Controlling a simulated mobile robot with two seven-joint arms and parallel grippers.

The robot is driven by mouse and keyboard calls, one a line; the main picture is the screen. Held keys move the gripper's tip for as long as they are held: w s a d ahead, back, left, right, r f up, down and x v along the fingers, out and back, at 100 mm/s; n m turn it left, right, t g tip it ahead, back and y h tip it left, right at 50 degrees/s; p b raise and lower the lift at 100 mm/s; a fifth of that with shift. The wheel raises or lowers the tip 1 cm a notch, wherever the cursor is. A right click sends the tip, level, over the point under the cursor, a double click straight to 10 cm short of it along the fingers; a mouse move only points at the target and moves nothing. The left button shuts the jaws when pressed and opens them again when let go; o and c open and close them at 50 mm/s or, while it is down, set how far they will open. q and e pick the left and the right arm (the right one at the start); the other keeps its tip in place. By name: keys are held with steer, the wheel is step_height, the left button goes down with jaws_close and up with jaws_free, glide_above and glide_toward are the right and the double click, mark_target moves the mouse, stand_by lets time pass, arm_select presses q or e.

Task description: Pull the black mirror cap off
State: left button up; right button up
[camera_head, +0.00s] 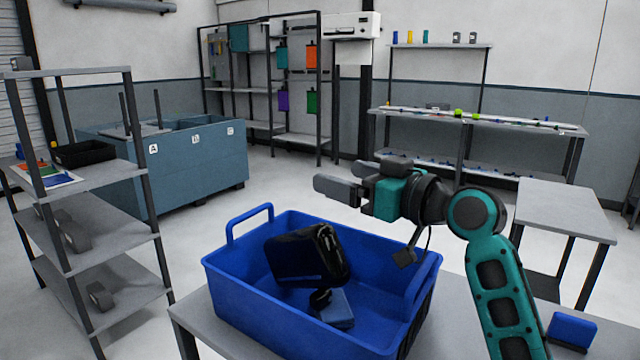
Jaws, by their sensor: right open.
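The black mirror cap (308,255) is glossy and sits tilted inside the blue tote (235,290), on a black mirror part with a blue block-like base (338,312). How the cap joins the part below cannot be told. My right gripper (336,188) is open and empty, its fingers pointing left, above and behind the tote's back rim. It is apart from the cap. My left gripper is not in view.
The tote stands on a grey table (455,320) with a small blue block (572,330) at its right. A shelf rack (110,180) stands at left, a blue-grey bin (190,160) behind it. A grey side table (560,208) is at right.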

steer(key=b+v, duration=0.1)
steer(key=v, duration=1.2)
steer(key=shift+s, duration=0.1)
